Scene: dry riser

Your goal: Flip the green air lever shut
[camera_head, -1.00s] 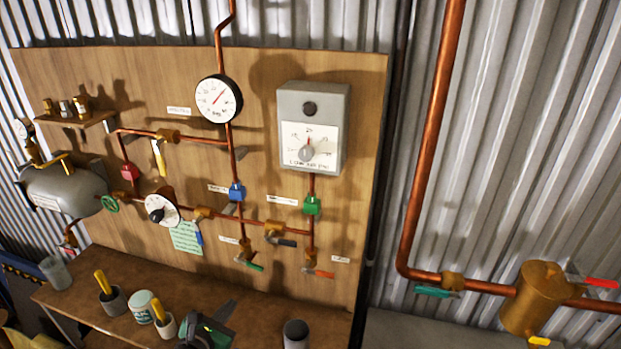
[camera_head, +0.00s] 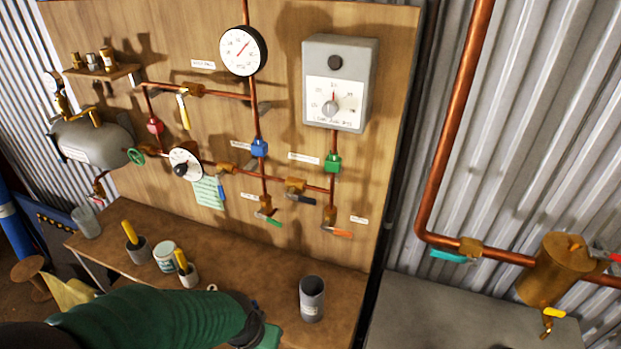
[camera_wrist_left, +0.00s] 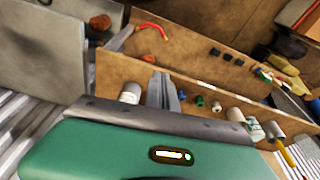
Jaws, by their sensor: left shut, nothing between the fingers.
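A small lever with a green handle (camera_head: 269,219) sits at the lower end of the middle copper pipe on the wooden board. Its handle slants down to the right. A teal lever (camera_head: 447,256) hangs beside the pipe on the metal wall to the right. My left arm, in a green sleeve, comes in low from the left over the bench in the head view, its end well below the green lever and apart from it. My left gripper (camera_wrist_left: 164,92) shows in the left wrist view as grey fingers, shut and empty. My right gripper is not in view.
An orange lever (camera_head: 337,232) and a black lever (camera_head: 301,198) flank the green one closely. A grey cup (camera_head: 312,298) stands on the bench (camera_head: 240,262), with yellow-handled tools in pots at left. A brass canister (camera_head: 553,270) with red and yellow levers is at right.

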